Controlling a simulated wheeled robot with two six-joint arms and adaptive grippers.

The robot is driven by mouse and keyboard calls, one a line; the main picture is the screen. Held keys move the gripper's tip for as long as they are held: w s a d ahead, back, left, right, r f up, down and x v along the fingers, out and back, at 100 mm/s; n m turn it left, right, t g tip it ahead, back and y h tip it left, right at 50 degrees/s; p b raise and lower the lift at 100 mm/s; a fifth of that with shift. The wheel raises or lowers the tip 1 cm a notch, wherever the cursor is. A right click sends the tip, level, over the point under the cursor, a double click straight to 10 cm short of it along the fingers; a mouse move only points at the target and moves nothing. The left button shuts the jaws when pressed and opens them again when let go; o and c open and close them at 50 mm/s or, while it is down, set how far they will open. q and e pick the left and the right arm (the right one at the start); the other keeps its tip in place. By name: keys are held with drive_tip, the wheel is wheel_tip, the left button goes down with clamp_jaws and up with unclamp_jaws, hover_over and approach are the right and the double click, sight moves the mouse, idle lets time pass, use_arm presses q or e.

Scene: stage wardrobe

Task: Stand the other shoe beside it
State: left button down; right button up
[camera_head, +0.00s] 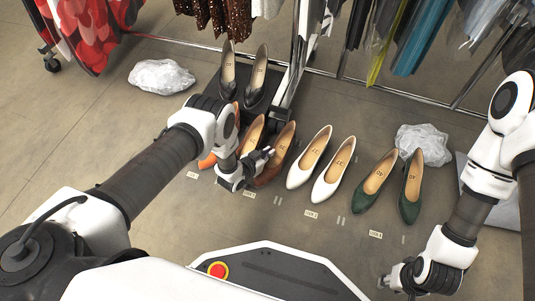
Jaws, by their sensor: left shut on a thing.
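My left gripper (264,157) is shut on a brown shoe (284,142), at its left side near the toe. Another brown shoe (254,130) stands just left of it, partly hidden by my gripper. An orange shoe (207,161) shows further left, mostly hidden behind my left arm. Right of the held shoe, a white pair (330,176) stands side by side, toes toward me. A green pair (410,192) stands right of that. My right gripper (390,280) is low at the right, away from the shoes; its fingers are too small to judge.
A black pair (256,85) stands behind, near the clothes rack's rail (340,76). Crumpled clear plastic bags lie at left (161,76) and right (423,144). Small label cards (311,214) lie before the shoes. The floor in front of them is mostly clear.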

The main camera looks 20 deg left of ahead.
use_arm(q)
drive_tip(key=shift+f, duration=0.1)
drive_tip(key=c, duration=1.3)
unclamp_jaws()
drive_tip(key=shift+s+r, duration=0.15)
drive_tip(key=shift+r, duration=0.2)
drive_tip(key=p+v, duration=0.6)
drive_tip(key=v, duration=0.5)
drive_tip(key=shift+s+a+p, duration=0.15)
drive_tip(key=shift+s+p, duration=0.1)
drive_tip(key=shift+p, duration=0.05)
drive_tip(key=shift+r, duration=0.1)
